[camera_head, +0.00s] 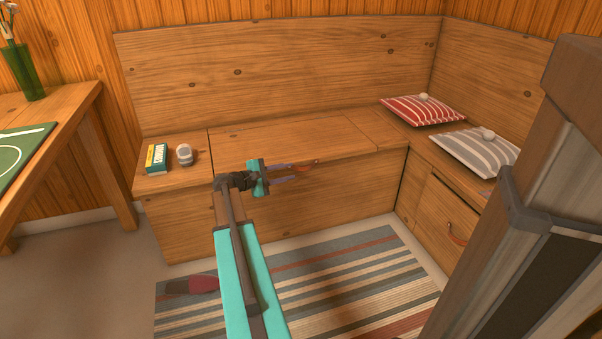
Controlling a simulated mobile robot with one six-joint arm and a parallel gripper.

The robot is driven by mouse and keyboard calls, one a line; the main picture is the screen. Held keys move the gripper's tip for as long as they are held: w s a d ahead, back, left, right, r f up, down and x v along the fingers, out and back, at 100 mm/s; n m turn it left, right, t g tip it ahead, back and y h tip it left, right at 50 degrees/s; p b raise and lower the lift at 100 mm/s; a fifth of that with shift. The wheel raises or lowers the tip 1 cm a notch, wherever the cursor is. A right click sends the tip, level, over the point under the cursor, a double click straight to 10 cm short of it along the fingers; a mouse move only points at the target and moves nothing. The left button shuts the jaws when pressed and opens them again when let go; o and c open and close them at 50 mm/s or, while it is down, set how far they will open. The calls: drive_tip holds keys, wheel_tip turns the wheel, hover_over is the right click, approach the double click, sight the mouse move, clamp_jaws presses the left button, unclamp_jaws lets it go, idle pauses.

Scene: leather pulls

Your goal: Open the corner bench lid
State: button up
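The corner bench (345,195) is wooden, with a seat along the back wall and another along the right. A lid panel (285,133) in the back seat lies flat and closed, bounded by seams. A reddish-brown leather pull (306,164) is at its front edge, right of the middle. My gripper (293,174) is at the lid's front edge, pointing right, its fingers apart with the tips just left of the pull. I cannot tell whether a finger touches it. My wrist hides part of the front edge.
A book box (157,158) and a small grey-white object (184,154) sit on the seat's left end. Red (422,110) and grey (472,151) striped cushions lie on the right. A striped rug (350,285) covers the floor. A table (60,112) stands left.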

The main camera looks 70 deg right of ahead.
sight(303, 168)
drive_tip(key=b+x, duration=0.2)
drive_tip(key=x, duration=0.5)
drive_tip(key=shift+s+d+f, duration=0.1)
drive_tip(key=shift+s+d, duration=0.05)
drive_tip(key=shift+d, duration=0.1)
